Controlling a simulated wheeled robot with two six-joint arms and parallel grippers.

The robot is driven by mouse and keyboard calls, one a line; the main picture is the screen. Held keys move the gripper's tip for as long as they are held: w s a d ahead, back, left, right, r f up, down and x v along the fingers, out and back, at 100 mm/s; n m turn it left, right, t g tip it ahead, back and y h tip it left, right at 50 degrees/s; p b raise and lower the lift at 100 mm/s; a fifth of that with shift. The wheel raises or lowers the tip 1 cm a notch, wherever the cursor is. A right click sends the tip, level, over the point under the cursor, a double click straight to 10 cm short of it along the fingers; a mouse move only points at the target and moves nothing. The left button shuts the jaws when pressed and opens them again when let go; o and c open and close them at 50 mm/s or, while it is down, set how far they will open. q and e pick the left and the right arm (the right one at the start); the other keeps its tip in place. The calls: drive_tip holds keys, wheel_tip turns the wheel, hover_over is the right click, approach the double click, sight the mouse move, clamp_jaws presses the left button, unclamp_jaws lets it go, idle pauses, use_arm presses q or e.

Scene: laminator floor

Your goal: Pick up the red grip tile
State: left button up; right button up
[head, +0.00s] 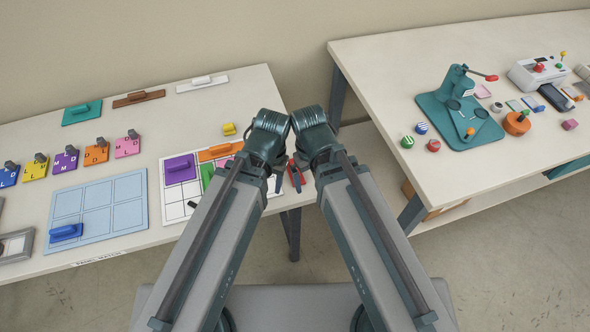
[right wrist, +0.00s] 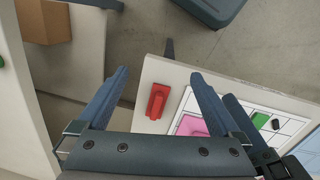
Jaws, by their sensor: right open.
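The red grip tile (right wrist: 158,101) lies near the edge of the left table, with a raised red grip on it. In the right wrist view it shows between the two fingers of my right gripper (right wrist: 160,80), which is open, empty and above it. In the head view only a red sliver of the tile (head: 295,174) shows beside my right gripper (head: 300,167); the rest is hidden by the arms. My left gripper (head: 273,181) is close on the left, and its jaw opening cannot be made out.
A white grid board (head: 172,211) holds a purple tile (head: 180,168), an orange tile (head: 216,152) and a pink tile (right wrist: 192,125). A pale blue board (head: 97,215) lies left. A gap separates the right table (head: 460,60).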

drive_tip(key=w+a+r+n+y+p, duration=0.1)
drive_tip(key=w+a+r+n, duration=0.1)
drive_tip(key=w+n, duration=0.5)
drive_tip(key=w+a+r+n+p, duration=0.1)
drive_tip(key=w+a+n+p, duration=0.15)
drive_tip(key=w+n, duration=0.45)
use_arm(q)
wheel_tip(320, 180, down, 11)
drive_tip(key=b, duration=1.4)
drive_tip(key=shift+r+b, duration=0.15)
drive_tip(key=shift+b, duration=0.15)
use_arm(e)
drive_tip(key=f, duration=0.4)
drive_tip(key=s+f+n, duration=0.1)
drive_tip(key=f, duration=0.4)
drive_tip(key=s+f+n, duration=0.1)
drive_tip(key=f, duration=0.3)
drive_tip(key=shift+s+a+f, duration=0.15)
drive_tip(key=shift+f, duration=0.25)
use_arm(q)
drive_tip(key=shift+r, duration=0.1)
use_arm(e)
drive_tip(key=shift+r, duration=0.1)
drive_tip(key=c, duration=1.5)
drive_tip(key=shift+c, duration=0.2)
use_arm(q)
wheel_tip(320, 180, up, 10)
drive_tip(key=p, duration=1)
use_arm(e)
wheel_tip(320, 180, up, 10)
